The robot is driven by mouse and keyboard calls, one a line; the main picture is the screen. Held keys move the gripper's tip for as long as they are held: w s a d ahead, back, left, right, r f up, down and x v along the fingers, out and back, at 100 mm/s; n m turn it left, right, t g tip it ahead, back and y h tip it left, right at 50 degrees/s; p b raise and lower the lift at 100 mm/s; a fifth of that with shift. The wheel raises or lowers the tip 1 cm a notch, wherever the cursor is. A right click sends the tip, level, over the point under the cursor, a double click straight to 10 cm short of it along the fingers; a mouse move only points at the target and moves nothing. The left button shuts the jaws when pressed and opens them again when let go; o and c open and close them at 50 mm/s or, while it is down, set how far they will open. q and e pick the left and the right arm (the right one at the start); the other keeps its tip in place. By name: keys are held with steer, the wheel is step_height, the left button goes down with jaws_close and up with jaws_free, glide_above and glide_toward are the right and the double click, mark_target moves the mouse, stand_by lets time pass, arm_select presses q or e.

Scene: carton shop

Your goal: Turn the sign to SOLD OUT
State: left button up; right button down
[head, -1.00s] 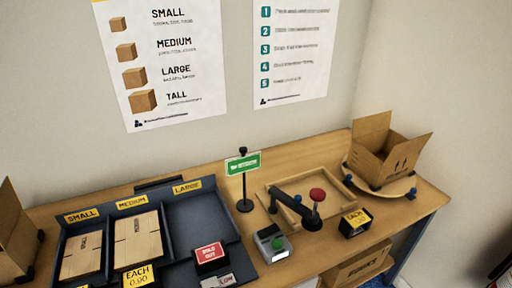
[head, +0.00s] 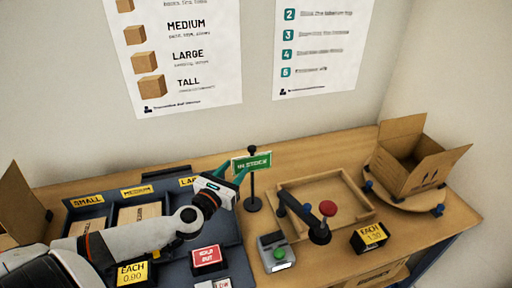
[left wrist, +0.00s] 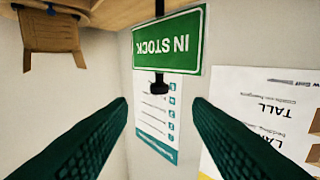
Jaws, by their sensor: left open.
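The green sign (head: 252,161) hangs on a thin black post with a round base, and its face reads IN STOCK. In the left wrist view the sign (left wrist: 170,42) shows upside down, ahead of my fingers. My left gripper (head: 231,174) is open and empty, just left of the sign in the head view. Its two dark green fingers (left wrist: 159,125) show wide apart in the left wrist view, with the sign beyond and between them, apart from both. My right gripper is in neither view.
A red SOLD OUT block (head: 207,256) stands at the front of the dark tray. A device with a green button (head: 277,252) and a wooden frame with a red-knobbed lever (head: 327,208) stand right of the post. An open carton (head: 403,160) stands at the right.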

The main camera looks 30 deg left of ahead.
mark_target(252, 147)
arm_select(q)
steer(key=w, duration=0.7)
steer(key=w+p, duration=0.1)
steer(key=w, duration=0.3)
steer(key=shift+a, duration=0.4)
steer(key=shift+s, duration=0.1)
